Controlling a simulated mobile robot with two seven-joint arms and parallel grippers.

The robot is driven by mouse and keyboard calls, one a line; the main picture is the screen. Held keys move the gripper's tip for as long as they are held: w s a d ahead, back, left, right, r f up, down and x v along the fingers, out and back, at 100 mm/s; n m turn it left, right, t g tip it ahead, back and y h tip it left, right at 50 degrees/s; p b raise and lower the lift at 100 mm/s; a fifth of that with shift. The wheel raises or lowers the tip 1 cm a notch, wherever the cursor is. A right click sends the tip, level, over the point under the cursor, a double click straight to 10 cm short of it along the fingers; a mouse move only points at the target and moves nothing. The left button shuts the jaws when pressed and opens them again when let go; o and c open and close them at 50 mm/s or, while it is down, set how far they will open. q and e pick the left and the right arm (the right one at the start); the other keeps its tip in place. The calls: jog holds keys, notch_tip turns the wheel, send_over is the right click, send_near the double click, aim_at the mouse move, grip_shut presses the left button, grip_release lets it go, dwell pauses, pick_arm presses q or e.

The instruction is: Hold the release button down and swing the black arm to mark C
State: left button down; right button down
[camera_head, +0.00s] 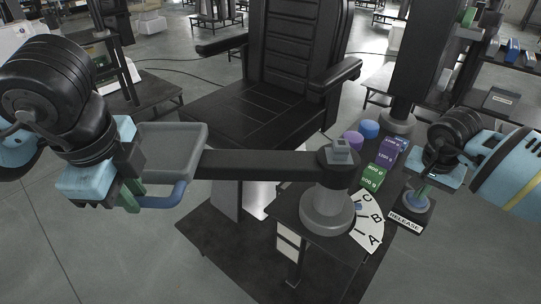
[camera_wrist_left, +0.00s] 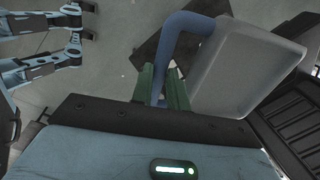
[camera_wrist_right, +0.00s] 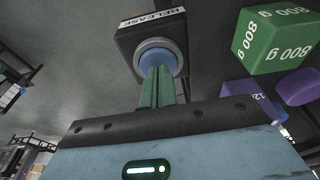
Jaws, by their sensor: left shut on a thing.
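The black arm (camera_head: 262,165) reaches left from a grey column (camera_head: 327,207) and carries a grey tray (camera_head: 190,140) with a blue handle (camera_head: 172,197). My left gripper (camera_head: 135,194) is shut on that handle, which passes between its green fingers in the left wrist view (camera_wrist_left: 166,88). The lettered dial (camera_head: 368,224) with marks A, B and C fans out at the column's foot; a small blue patch (camera_head: 358,206) lies near C. My right gripper (camera_head: 421,192) is shut, its fingertips at the blue release button (camera_wrist_right: 158,60). I cannot tell how far the button is pressed.
A black padded chair (camera_head: 265,100) stands behind the black arm. Open floor lies front left.

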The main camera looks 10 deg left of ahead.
dwell(0.3)
pick_arm(q)
jog(key=c, duration=1.4)
grip_release()
jog(key=shift+o, duration=0.2)
notch_tip(320, 180, up, 10)
jog(key=shift+s, duration=0.1)
